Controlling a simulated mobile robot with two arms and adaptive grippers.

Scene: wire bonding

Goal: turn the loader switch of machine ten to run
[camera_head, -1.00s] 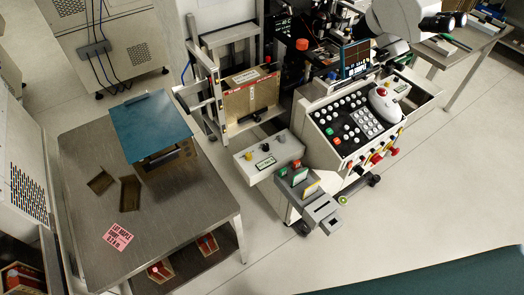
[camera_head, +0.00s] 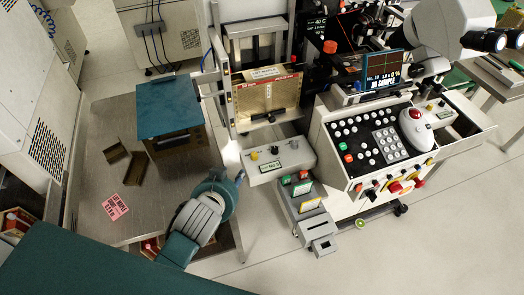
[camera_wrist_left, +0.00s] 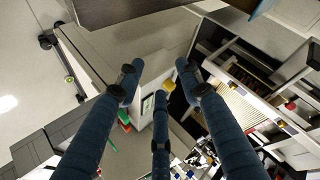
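A pale control box (camera_head: 265,166) stands beside the machine's front in the head view. On its top are a yellow knob (camera_head: 254,155), a dark knob (camera_head: 275,150), a grey knob (camera_head: 294,145) and a green-edged label too small to read surely. Which knob is the loader switch cannot be told. My left arm (camera_head: 205,212) reaches in below and left of the box; its fingertips are hardly visible there. In the left wrist view my left gripper (camera_wrist_left: 158,80) has three fingers spread, with nothing between them. The yellow knob (camera_wrist_left: 168,85) shows beyond the fingertips, apparently apart. My right gripper is out of view.
The machine's button console (camera_head: 360,145) and monitor (camera_head: 382,70) stand right of the box. Grey bins with cards (camera_head: 308,205) lie below it. A steel table (camera_head: 100,185) with a teal-topped box (camera_head: 170,108) is at left. A cardboard carton (camera_head: 268,97) stands behind.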

